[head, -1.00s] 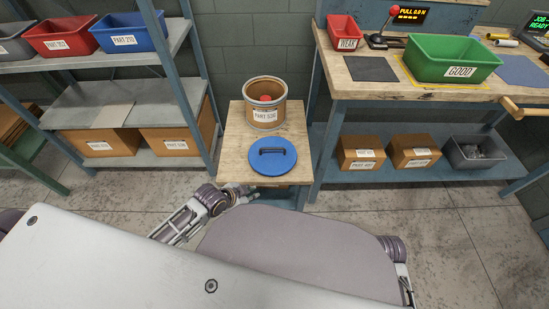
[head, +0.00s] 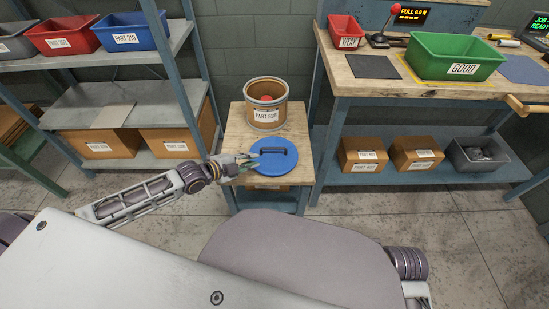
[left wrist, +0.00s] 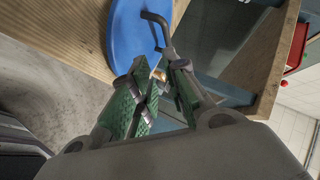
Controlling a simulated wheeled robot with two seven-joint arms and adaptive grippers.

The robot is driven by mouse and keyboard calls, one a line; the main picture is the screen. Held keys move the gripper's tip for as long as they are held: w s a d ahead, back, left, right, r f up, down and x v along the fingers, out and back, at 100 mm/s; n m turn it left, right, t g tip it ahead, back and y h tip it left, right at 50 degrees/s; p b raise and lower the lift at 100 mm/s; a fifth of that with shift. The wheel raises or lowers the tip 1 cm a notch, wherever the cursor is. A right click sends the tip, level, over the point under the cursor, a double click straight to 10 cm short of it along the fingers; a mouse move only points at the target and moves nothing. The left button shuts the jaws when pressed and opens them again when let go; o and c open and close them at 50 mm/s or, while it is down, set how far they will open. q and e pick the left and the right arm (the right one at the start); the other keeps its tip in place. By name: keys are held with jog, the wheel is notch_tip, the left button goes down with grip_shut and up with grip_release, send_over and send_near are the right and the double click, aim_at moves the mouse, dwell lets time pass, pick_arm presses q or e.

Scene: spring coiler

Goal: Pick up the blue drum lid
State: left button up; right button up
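The blue drum lid (head: 277,178) lies flat on a small wooden-topped stand, with a dark bar handle (head: 280,151) across its top. My left gripper (head: 254,160) is over the lid's left edge, close to the left end of the handle. In the left wrist view the lid (left wrist: 128,36) and its handle (left wrist: 160,28) lie just beyond the fingertips (left wrist: 158,66). The fingers are apart with a narrow gap, and I see nothing held. Whether a fingertip touches the handle I cannot tell. My right gripper is out of view.
An open drum (head: 265,114) labelled as a part, with something red inside, stands behind the lid on the stand (head: 236,128). A shelf (head: 95,88) with bins is at the left. A workbench (head: 355,92) with a green bin (head: 452,57) is at the right.

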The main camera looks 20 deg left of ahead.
pick_arm(q)
jog(key=shift+w+a+r+m, duration=0.2)
jog(key=shift+w+r+m, duration=0.15)
jog(key=shift+r, duration=0.2)
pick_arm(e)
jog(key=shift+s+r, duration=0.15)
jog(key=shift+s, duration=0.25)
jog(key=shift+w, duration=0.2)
pick_arm(q)
jog(key=b, duration=0.3)
send_over(267, 161)
jog(key=s+a, duration=0.1)
jog(key=s, duration=0.1)
jog(key=shift+s+a+f, duration=0.1)
jog(key=shift+a+f, duration=0.05)
jog(key=shift+f, duration=1.1)
jog(key=shift+x, duration=1)
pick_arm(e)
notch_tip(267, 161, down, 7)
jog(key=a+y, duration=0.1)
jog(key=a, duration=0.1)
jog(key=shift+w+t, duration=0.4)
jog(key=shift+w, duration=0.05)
pick_arm(q)
jog(key=shift+w+f, duration=0.1)
jog(key=shift+w, duration=0.15)
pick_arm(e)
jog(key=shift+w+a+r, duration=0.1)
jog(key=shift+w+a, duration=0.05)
